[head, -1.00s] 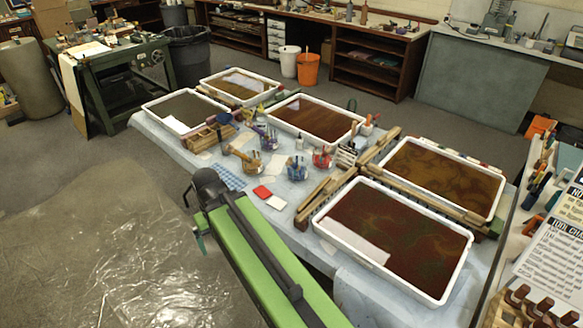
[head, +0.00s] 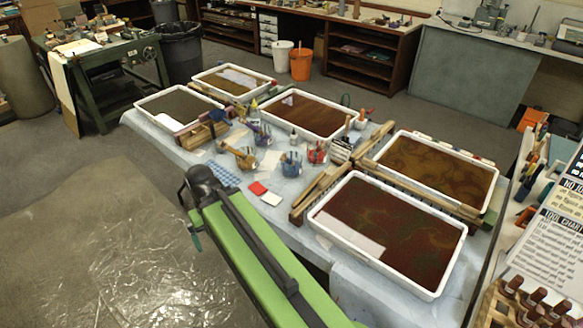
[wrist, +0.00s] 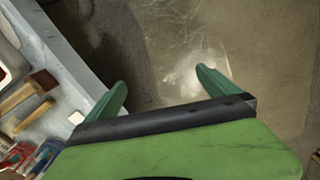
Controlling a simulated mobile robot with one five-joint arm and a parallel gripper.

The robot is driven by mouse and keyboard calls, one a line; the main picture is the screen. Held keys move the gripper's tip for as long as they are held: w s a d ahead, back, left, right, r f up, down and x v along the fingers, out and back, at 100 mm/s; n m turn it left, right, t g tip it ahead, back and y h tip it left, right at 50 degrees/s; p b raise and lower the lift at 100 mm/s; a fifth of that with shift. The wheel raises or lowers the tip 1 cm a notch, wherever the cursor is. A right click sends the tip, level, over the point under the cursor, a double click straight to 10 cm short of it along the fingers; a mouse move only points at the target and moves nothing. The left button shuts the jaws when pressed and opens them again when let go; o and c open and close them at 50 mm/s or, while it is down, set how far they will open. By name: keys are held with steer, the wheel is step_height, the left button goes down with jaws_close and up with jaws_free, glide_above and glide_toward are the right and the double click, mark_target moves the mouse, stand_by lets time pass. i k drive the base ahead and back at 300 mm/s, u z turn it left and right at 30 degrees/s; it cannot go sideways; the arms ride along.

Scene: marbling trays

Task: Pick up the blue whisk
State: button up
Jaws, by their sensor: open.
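Blue items show among the small jars and tools at the middle of the table in the head view: one blue jar or tool (head: 291,162) beside a red one, and another blue one (head: 262,136) farther back. I cannot tell for sure which is the blue whisk. A blue item with thin wires (wrist: 45,153) shows at the lower left of the wrist view, partly cut off. My gripper (wrist: 161,77) has its two green fingers apart with nothing between them. It is over the floor beside the table's edge, apart from the tools. In the head view its fingers are mostly hidden behind my arm.
The table (head: 335,258) carries several white-rimmed trays, such as the nearest dark one (head: 440,290). Wooden combs (head: 322,187) lie between trays. Clear plastic sheeting (head: 110,245) covers the floor at left.

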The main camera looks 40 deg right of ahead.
mark_target(284, 158)
steer(key=u, duration=0.4)
steer(key=k, duration=1.35)
steer(key=u, duration=0.8)
steer(key=i, duration=1.55)
steer(key=z, duration=0.25)
steer(key=i, duration=2)
steer(key=z, duration=1.6)
steer(key=i, duration=1.1)
steer(key=z, duration=0.65)
steer(key=k, duration=0.6)
steer(key=z, duration=0.2)
steer(key=i, duration=0.6)
steer(key=u, duration=0.15)
